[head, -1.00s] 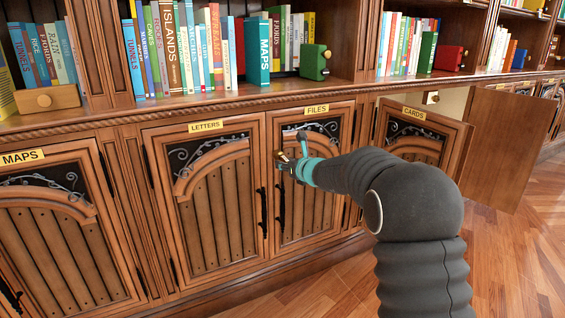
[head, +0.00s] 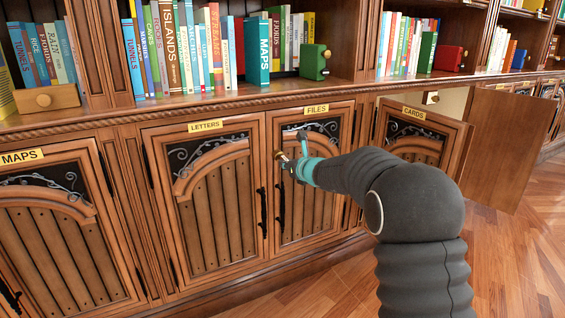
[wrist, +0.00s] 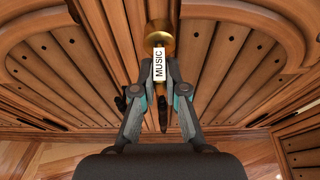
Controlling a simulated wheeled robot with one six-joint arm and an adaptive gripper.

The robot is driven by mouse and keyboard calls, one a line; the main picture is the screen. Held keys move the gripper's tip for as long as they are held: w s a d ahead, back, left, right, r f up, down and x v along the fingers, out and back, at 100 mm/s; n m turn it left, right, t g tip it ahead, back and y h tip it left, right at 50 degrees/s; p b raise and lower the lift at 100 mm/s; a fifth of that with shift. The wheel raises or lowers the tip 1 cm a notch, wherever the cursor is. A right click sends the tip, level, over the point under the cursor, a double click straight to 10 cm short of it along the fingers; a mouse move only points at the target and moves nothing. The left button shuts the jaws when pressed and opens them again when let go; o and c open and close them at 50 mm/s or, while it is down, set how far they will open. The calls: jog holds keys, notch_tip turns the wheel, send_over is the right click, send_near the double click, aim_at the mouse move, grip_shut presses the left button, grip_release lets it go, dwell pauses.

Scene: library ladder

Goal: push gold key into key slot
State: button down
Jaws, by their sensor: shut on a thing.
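The gold key (wrist: 160,42) shows in the wrist view as a round gold piece with a white label reading MUSIC. My gripper (wrist: 160,80) is shut on it, one finger on each side of the labelled part. In the head view my gripper (head: 290,163) is in front of the cabinet doors, near the gap between the LETTERS and FILES doors, with the gold key (head: 281,155) small at its tip. The far end of the key is hidden. I cannot make out a key slot for certain; a small pale plate with a dark mark (head: 431,97) shows behind the CARDS door.
The LETTERS door (head: 207,200) and FILES door (head: 308,205) are closed, with black handles close to my gripper. The CARDS door (head: 420,135) stands open at the right, with another open panel (head: 507,150) beside it. Books (head: 190,50) fill the shelf above. The wooden floor at right is clear.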

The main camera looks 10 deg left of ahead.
jog(key=shift+s+d+f+b, duration=0.1)
jog(key=shift+s+d+b, duration=0.5)
jog(key=shift+s, duration=0.15)
jog(key=shift+s+d+f+b, duration=0.15)
jog(key=shift+s+d+b, duration=0.3)
jog(key=shift+s+b, duration=0.25)
jog(key=shift+s+d+f+b, duration=0.1)
jog(key=shift+s+d+b, duration=0.45)
jog(key=shift+s, duration=0.25)
dwell(0.3)
jog(key=s+d+f, duration=0.1)
jog(key=s+d, duration=0.4)
jog(key=s, duration=0.3)
jog(key=shift+d+b, duration=0.25)
jog(key=shift+b, duration=0.15)
jog(key=shift+s+f, duration=0.1)
dwell(0.3)
